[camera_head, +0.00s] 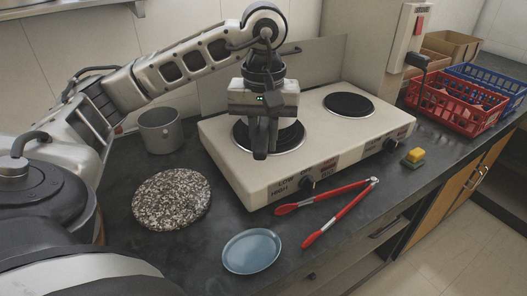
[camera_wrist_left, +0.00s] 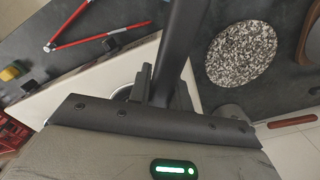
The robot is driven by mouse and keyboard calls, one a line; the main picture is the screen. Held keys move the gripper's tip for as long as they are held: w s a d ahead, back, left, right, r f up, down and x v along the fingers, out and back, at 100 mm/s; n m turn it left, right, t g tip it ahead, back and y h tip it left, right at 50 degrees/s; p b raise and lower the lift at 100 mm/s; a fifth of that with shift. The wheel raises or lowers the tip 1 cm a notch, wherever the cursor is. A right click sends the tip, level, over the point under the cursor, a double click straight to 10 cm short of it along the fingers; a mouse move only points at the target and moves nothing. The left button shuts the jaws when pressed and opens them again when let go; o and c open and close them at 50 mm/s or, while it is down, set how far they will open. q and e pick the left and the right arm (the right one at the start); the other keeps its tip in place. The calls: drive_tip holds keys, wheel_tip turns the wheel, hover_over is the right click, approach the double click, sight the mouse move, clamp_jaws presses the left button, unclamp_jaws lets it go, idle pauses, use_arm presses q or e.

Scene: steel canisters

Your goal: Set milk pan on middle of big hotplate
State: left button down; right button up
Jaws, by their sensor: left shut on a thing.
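My left gripper (camera_head: 262,150) points down over the big left hotplate (camera_head: 241,139), hiding part of it. It is shut on a dark, long bar (camera_wrist_left: 182,35), which runs between the fingers in the left wrist view. The bar looks like a handle, but I cannot tell what it belongs to; no pan body shows at its end. A grey metal pot (camera_head: 160,132) stands upright on the counter left of the stove, with no long handle visible. The smaller right hotplate (camera_head: 348,104) is bare. My right gripper is not in view.
The white stove (camera_head: 236,172) has knobs along its front. A speckled round slab (camera_head: 171,199), a blue plate (camera_head: 251,251), red tongs (camera_head: 338,215) and a yellow-green sponge (camera_head: 413,157) lie in front. Red (camera_head: 460,108) and blue (camera_head: 502,83) crates stand at right.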

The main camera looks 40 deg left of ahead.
use_arm(q)
drive_tip(key=f, duration=0.3)
drive_tip(key=shift+w+a+f, duration=0.1)
drive_tip(key=shift+w+a, duration=0.2)
drive_tip(key=shift+f, duration=0.3)
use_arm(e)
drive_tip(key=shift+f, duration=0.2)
use_arm(q)
drive_tip(key=shift+f, duration=0.1)
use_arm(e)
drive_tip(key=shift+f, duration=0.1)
use_arm(q)
drive_tip(key=c, duration=1.3)
unclamp_jaws()
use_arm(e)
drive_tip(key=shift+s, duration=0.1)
use_arm(q)
drive_tip(key=shift+r, duration=0.2)
wheel_tip(320, 180, up, 11)
drive_tip(key=p, duration=0.3)
drive_tip(key=shift+d, duration=0.1)
drive_tip(key=shift+r, duration=0.4)
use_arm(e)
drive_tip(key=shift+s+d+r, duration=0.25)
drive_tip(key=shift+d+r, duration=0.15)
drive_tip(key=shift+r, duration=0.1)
